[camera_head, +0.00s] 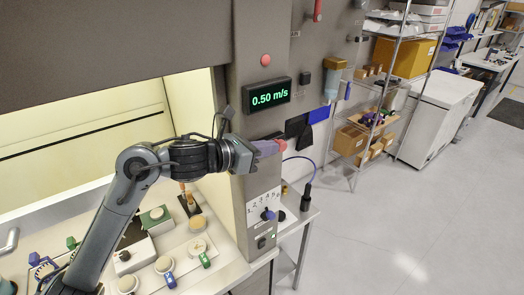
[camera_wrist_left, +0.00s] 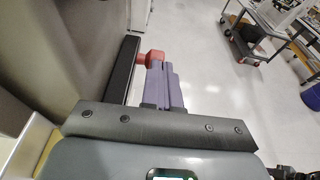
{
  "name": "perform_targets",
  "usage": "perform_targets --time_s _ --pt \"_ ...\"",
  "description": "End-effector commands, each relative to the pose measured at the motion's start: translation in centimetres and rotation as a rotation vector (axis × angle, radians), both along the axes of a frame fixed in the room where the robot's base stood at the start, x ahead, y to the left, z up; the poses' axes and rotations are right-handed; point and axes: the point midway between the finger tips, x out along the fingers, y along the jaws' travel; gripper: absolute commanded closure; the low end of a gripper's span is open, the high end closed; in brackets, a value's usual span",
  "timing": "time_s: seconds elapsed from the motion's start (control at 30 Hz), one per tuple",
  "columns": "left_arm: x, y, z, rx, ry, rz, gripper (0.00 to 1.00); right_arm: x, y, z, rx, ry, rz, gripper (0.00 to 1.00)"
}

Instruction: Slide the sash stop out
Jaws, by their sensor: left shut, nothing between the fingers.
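My left gripper (camera_head: 268,148) reaches across the front post of the fume hood, below the green readout. Its purple fingers are shut with nothing between them; they also show in the left wrist view (camera_wrist_left: 163,75). A red block (camera_head: 284,146), which looks like the sash stop, is just at the fingertips. My right gripper is in neither view.
The hood post carries a display (camera_head: 267,95) reading 0.50 m/s and a red button (camera_head: 266,60). Inside the hood stand several round-topped items and a green-and-white box (camera_head: 156,219). A wire shelf (camera_head: 375,100) and white chest (camera_head: 438,115) stand right; the floor there is open.

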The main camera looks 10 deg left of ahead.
Motion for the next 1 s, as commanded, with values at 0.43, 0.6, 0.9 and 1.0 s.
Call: perform_targets --time_s 0.43,0.6,0.9,1.0 --pt "-5.1 4.7 2.0 0.008 -0.006 -0.010 1.00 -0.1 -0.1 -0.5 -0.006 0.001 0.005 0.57" --pt "-6.9 6.5 2.7 0.007 -0.005 -0.011 1.00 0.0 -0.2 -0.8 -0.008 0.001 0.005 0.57" --pt "-8.2 7.7 3.2 0.006 -0.002 -0.012 1.00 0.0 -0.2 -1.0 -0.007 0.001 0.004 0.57" --pt "-8.3 7.8 3.3 0.006 -0.002 -0.013 1.00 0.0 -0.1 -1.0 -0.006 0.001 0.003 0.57"
